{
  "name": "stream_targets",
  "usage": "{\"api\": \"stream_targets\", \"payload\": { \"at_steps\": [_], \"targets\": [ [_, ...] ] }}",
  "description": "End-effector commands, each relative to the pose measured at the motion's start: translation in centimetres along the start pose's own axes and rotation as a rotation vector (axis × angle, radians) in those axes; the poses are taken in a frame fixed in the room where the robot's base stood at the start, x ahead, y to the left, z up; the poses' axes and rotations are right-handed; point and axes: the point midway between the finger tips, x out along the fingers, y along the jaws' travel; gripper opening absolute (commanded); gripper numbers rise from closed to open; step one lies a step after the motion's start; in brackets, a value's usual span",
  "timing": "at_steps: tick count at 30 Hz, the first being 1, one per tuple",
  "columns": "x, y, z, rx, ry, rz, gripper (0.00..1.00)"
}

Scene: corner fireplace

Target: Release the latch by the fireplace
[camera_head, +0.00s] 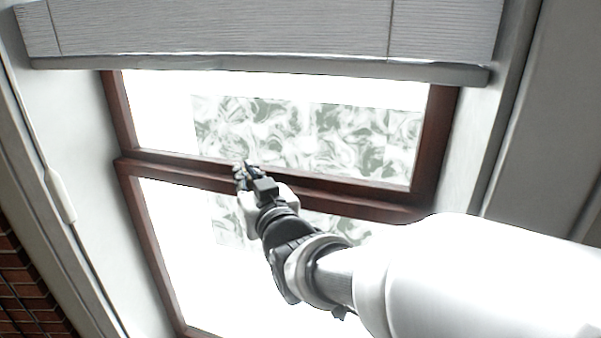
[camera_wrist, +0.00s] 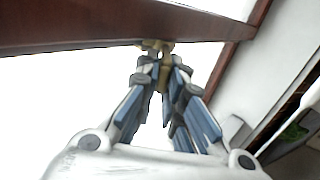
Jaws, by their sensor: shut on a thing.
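A window with a dark reddish-brown wooden frame (camera_head: 124,110) fills the middle of the head view, with a horizontal rail (camera_head: 330,198) across it. My gripper (camera_head: 241,172) is at this rail, left of its middle. In the wrist view my gripper (camera_wrist: 158,50) is shut on a small brass-coloured latch (camera_wrist: 152,44) on the underside of the rail (camera_wrist: 90,27). The fingertips cover part of the latch. In the head view my gripper hides the latch.
A grey blind (camera_head: 220,28) hangs across the window top. A white cord pull (camera_head: 60,196) hangs on the left reveal. Brickwork (camera_head: 22,280) shows at the lower left. In the wrist view a grey wall (camera_wrist: 265,80) and a dark opening with something green (camera_wrist: 296,132) lie at right.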

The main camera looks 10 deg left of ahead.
Motion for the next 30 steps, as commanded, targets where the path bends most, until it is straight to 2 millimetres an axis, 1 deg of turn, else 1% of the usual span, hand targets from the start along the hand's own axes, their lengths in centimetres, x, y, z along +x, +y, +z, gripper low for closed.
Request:
{"api": "stream_targets", "payload": {
  "at_steps": [1, 6, 17, 21, 30],
  "targets": [
    [0.0, -0.5, 0.4, 0.003, 0.004, 0.02, 0.0],
    [0.1, -1.0, 0.2, 0.002, 0.0, 0.123, 0.0],
    [0.5, -2.0, -0.3, -0.004, -0.006, 0.355, 0.0],
    [0.7, -2.4, -0.5, -0.005, -0.005, 0.465, 0.0],
    [1.2, -3.0, -0.3, -0.003, 0.0, 0.67, 0.0]
  ]
}}
